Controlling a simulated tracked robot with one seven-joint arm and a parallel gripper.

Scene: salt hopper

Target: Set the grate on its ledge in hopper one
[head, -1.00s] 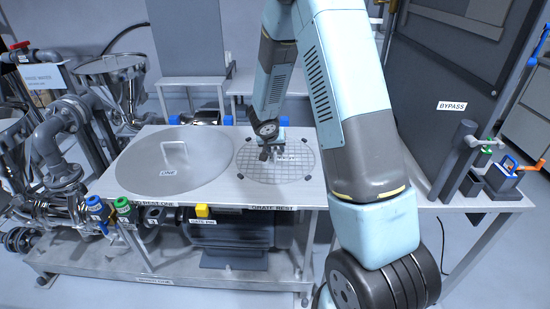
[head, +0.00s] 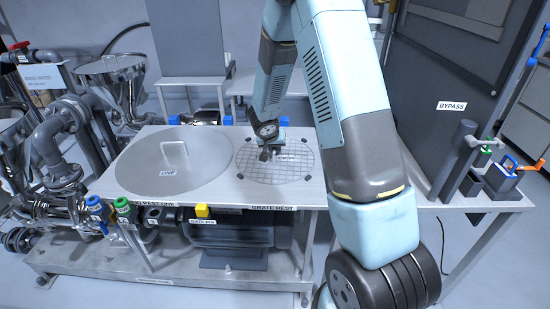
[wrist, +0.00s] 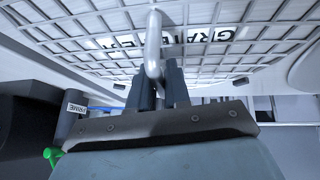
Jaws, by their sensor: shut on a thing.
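The round wire grate (head: 247,172) lies flat on the grate rest on the table, right of the lid. Its mesh fills the top of the wrist view (wrist: 100,25), with a partly hidden name label. My gripper (head: 270,153) is low over the grate's middle. In the wrist view my gripper (wrist: 158,85) is shut on the grate's upright metal handle (wrist: 153,40). A steel funnel hopper (head: 112,75) stands at the left behind the lid; I cannot read a number on it.
A large round lid (head: 150,175) marked ONE, with a loop handle, lies on the table (head: 232,200) left of the grate. A second funnel (head: 12,130) is cut off at the left edge. Pipes (head: 55,140) and valves crowd the left. A bypass panel (head: 440,70) stands at the right.

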